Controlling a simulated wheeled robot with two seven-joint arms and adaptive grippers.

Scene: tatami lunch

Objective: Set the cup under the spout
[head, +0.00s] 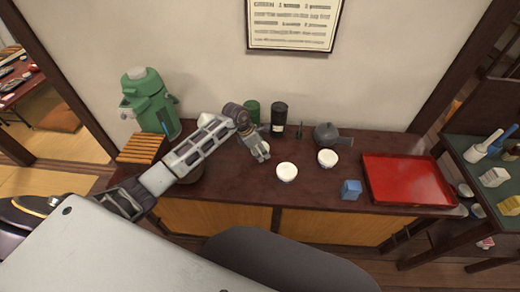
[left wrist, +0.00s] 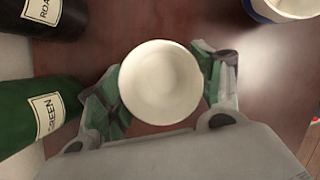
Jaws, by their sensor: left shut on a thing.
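A white cup (left wrist: 162,80) sits between the fingers of my left gripper (left wrist: 163,88), seen from above and empty. The gripper is shut on it, one finger on each side. In the head view my left gripper (head: 260,150) is at the back middle of the counter, and the held cup (head: 266,148) is mostly hidden behind it. I cannot tell if the cup touches the counter. The green dispenser (head: 150,103) with the spout stands at the far left. A slatted wooden stand (head: 138,149) is in front of it. My right gripper is not in view.
A green canister (head: 252,110) and a black canister (head: 279,117) stand against the wall. Two other white cups (head: 287,171) (head: 327,158), a grey teapot (head: 327,134), a blue box (head: 351,189) and a red tray (head: 405,180) are to the right on the dark counter (head: 240,190).

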